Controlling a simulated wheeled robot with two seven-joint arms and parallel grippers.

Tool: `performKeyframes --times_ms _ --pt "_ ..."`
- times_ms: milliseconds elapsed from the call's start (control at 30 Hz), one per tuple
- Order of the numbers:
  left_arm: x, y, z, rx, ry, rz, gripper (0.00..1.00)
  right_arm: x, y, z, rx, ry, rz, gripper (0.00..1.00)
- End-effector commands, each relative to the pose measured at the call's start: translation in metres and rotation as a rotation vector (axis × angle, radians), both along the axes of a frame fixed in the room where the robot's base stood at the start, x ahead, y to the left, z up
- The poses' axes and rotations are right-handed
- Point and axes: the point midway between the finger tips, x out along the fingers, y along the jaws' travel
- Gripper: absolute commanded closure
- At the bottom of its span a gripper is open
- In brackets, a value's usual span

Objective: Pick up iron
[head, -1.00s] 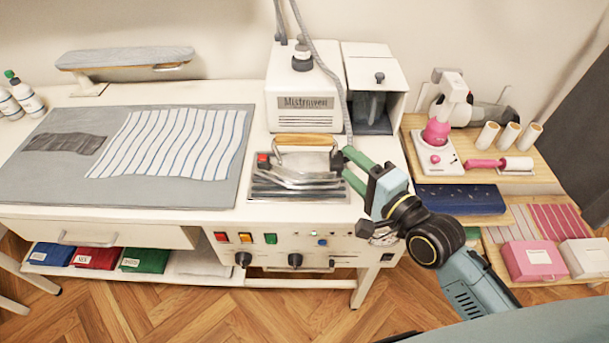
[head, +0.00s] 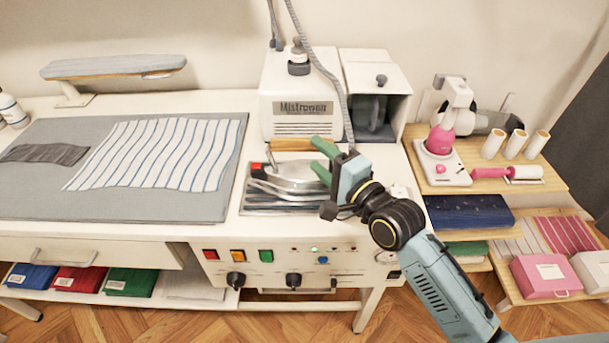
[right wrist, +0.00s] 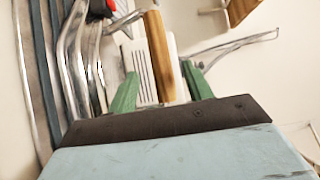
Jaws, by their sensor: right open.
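The iron (head: 285,180) has a silver metal body, a wooden handle (head: 291,145) and a red button. It rests on a metal plate on the white ironing table, in front of the steam unit. My right gripper (head: 322,160) is open at the right end of the iron, its green fingers pointing toward the handle. In the right wrist view the wooden handle (right wrist: 162,55) stands between the two green fingers (right wrist: 160,88), with the iron's metal body (right wrist: 85,45) to the left. I cannot tell whether either finger touches the handle. My left gripper is not in view.
A white steam unit (head: 302,112) stands right behind the iron, with a grey hose hanging beside my gripper. Striped cloth (head: 155,153) lies on the grey mat at left. Wooden shelves (head: 540,180) with sewing things stand at right.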

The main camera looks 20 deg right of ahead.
Motion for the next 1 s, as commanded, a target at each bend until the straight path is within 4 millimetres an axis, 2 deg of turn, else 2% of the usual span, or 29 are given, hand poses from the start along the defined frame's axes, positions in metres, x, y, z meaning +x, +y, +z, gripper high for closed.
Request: performKeyframes --times_ms 133,433,733,1000 --pt "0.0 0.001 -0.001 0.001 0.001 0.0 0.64 0.009 0.004 0.0 -0.001 -0.001 0.001 0.49" --pt "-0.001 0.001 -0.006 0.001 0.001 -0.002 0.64 0.046 0.019 0.0 -0.001 0.001 0.0 0.49" --pt "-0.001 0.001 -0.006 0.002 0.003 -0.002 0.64 0.05 0.02 0.0 -0.002 0.002 0.0 0.49" --pt "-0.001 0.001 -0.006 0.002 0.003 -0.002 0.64 0.05 0.02 0.0 -0.001 0.001 0.0 0.83"
